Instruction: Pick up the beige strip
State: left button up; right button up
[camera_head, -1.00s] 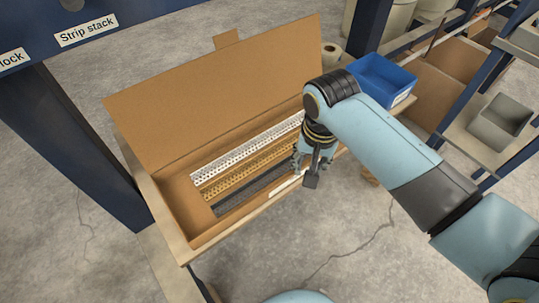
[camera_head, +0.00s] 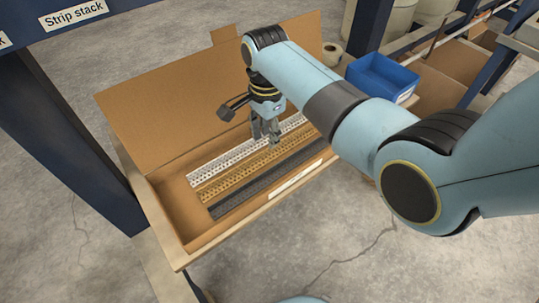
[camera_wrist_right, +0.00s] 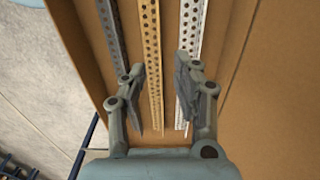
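The beige strip (camera_head: 240,170) lies in an open cardboard box (camera_head: 170,195), between a white strip (camera_head: 225,160) and a dark grey strip (camera_head: 265,183). All three are long, perforated and roughly parallel. My right gripper (camera_head: 272,140) points down over the strips, fingers apart and empty. In the right wrist view, the gripper (camera_wrist_right: 160,95) has its fingers either side of the beige strip (camera_wrist_right: 152,70). The white strip (camera_wrist_right: 190,30) runs by the right finger and the dark strip (camera_wrist_right: 112,35) by the left. Finger height above the strips is hard to tell. My left gripper is out of view.
The box's tall lid (camera_head: 180,95) stands open behind the strips. A blue bin (camera_head: 382,75) and a tape roll (camera_head: 332,52) are to the right. A dark blue post (camera_head: 60,150) stands at the left.

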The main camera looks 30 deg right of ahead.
aim_at(271, 154)
jog(key=f+b, duration=0.2)
jog(key=f, duration=0.3)
jog(key=shift+d+f, duration=0.1)
jog(key=shift+d, duration=0.1)
grip_shut()
